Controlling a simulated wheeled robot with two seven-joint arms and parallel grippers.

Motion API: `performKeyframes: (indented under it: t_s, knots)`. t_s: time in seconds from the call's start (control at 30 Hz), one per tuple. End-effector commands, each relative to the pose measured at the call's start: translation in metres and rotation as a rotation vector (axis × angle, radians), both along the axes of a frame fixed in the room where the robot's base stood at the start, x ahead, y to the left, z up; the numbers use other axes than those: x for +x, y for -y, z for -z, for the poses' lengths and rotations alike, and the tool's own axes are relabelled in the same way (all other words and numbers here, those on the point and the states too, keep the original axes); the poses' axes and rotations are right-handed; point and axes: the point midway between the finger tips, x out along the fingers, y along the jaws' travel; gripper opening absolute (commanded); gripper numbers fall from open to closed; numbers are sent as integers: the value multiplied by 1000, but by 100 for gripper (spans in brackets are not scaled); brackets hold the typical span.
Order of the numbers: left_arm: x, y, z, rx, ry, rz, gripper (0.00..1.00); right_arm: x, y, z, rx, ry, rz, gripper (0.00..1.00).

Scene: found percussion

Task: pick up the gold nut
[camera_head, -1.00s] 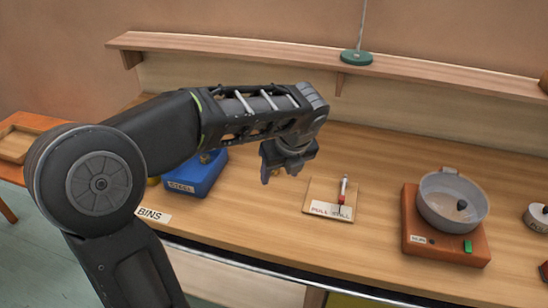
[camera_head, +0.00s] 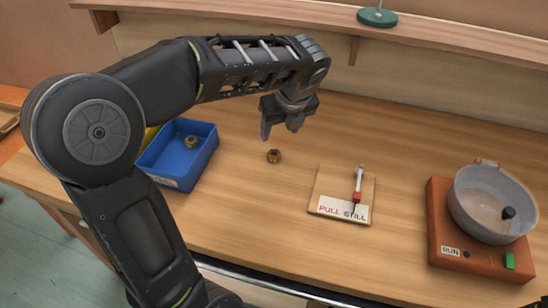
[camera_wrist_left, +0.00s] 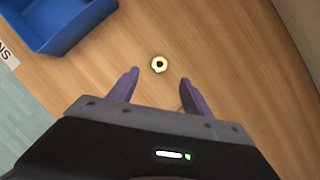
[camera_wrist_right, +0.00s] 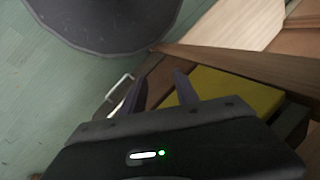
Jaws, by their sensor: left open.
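A gold nut (camera_head: 274,156) lies on the wooden bench, between the blue bin and the pull board. It also shows in the left wrist view (camera_wrist_left: 159,64), as a ring with a dark hole, ahead of and between the fingertips. My left gripper (camera_head: 282,130) hangs above the bench, just above and behind the nut in the head view; it is open with nothing between its fingers (camera_wrist_left: 157,78). Another gold nut (camera_head: 191,141) lies in the blue bin (camera_head: 172,178).
A board marked PULL STILL (camera_head: 325,185) with a red and white lever (camera_head: 357,184) lies right of the nut. An orange-brown base marked RUN (camera_head: 470,257) carries a clear bowl (camera_head: 488,215) farther right. A shelf (camera_head: 250,20) runs along the back. Bench around the nut is clear.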

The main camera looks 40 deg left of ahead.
Motion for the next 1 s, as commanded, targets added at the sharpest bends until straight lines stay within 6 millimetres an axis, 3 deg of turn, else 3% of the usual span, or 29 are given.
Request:
performKeyframes:
  t_s: [0.03, 0.27, 0.67, 1.0]
  knots:
    - [0, 0, 17, 0, 0, 0, 58, 1, 0, 16, 2, 3, 0, 36]
    - [0, 0, 43, 0, 0, 0, 58, 3, -1, 40, 6, 9, -2, 36]
    - [0, 0, 43, 0, -1, 0, 58, 4, -2, 39, 6, 12, -2, 36]
    - [6, -9, 67, 0, -2, 1, 58, 4, -2, 40, 6, 12, -2, 36]
